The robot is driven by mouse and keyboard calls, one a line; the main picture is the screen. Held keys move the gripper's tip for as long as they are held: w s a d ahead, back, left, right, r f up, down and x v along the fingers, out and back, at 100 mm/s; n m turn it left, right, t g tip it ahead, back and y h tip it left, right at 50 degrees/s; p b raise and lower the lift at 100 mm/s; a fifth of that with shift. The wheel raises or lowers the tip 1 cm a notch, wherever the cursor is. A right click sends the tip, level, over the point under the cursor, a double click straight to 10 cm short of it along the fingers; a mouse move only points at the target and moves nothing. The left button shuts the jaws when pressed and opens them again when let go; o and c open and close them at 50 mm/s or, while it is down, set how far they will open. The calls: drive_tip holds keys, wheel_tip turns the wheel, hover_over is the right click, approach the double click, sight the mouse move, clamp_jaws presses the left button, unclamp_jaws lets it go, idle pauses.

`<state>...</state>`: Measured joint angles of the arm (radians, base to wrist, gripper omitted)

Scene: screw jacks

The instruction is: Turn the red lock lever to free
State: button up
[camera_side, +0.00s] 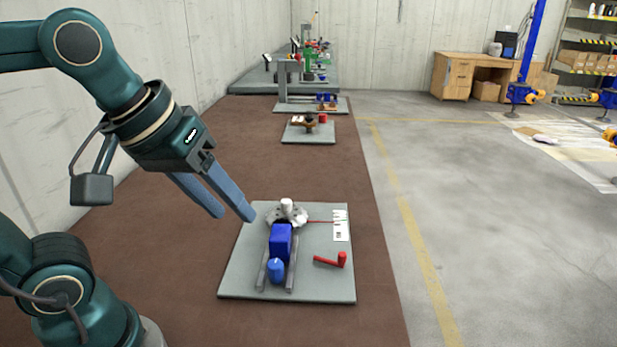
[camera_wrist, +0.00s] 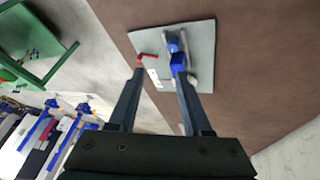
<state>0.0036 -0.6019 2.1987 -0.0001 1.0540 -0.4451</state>
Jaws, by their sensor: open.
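The red lock lever (camera_side: 334,260) is at the right front of the grey base plate (camera_side: 330,287), with an upright knob at its right end. It also shows in the wrist view (camera_wrist: 148,57). A blue block (camera_side: 280,243) and a blue knob (camera_side: 276,270) sit between two rails on the plate. Behind them is a grey-white star-shaped handwheel (camera_side: 287,215) with a white top, and a thin red pointer by a white scale card (camera_side: 341,226). My gripper (camera_side: 236,216) is open and empty, above and left of the plate, apart from the lever.
More plates with devices stand farther back on the brown mat (camera_side: 210,150), the nearest a small plate (camera_side: 308,133). A wall runs along the left. A wooden desk (camera_side: 480,77) and shelves are far right. The floor right of the plate is clear.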

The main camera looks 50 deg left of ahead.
drive_tip(key=w+r+n+g, duration=0.1)
drive_tip(key=w+r+n, duration=0.25)
drive_tip(key=w, duration=0.25)
drive_tip(key=n+g, duration=0.5)
drive_tip(key=n, duration=0.1)
hover_over(342, 253)
drive_tip(key=shift+m, duration=0.25)
wheel_tip(342, 253, down, 16)
drive_tip(key=shift+r, duration=0.1)
drive_tip(key=shift+f, duration=2.45)
clamp_jaws()
